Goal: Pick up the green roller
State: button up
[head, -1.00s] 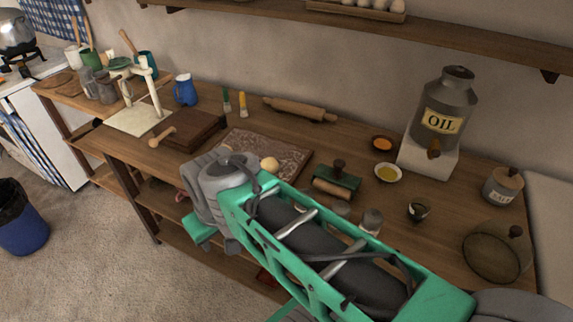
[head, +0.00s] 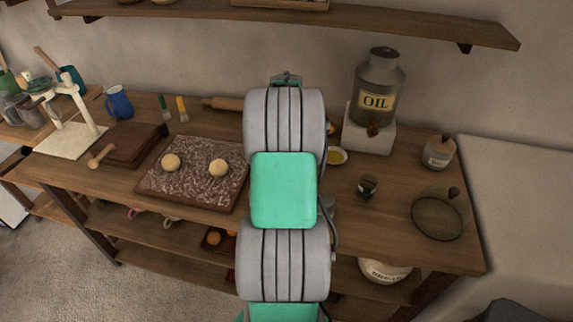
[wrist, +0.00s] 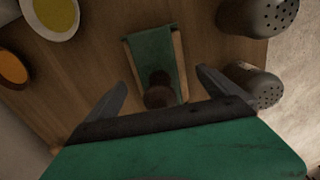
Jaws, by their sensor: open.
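The green roller (wrist: 152,58) shows in the wrist view, a green body with wooden edges along its sides and a dark brown knob (wrist: 159,90) facing the camera. It rests on the wooden table. My gripper (wrist: 161,77) is open and empty above it, one finger on each side of the knob in the picture. I see no contact; the height gap is hard to tell. In the head view my arm hides the roller and the gripper's fingers.
Two grey shakers (wrist: 257,14) (wrist: 252,86) stand right of the roller in the wrist view; yellow (wrist: 57,14) and orange (wrist: 12,68) bowls lie left. The head view shows an oil can (head: 378,95), a floured board (head: 195,190) with dough balls, and a shelf (head: 300,18) above.

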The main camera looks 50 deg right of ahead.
jog(key=shift+w+f, duration=0.1)
jog(key=shift+f, duration=0.75)
jog(key=c, duration=1)
jog(key=shift+a+f, duration=0.1)
jog(key=c, duration=0.6)
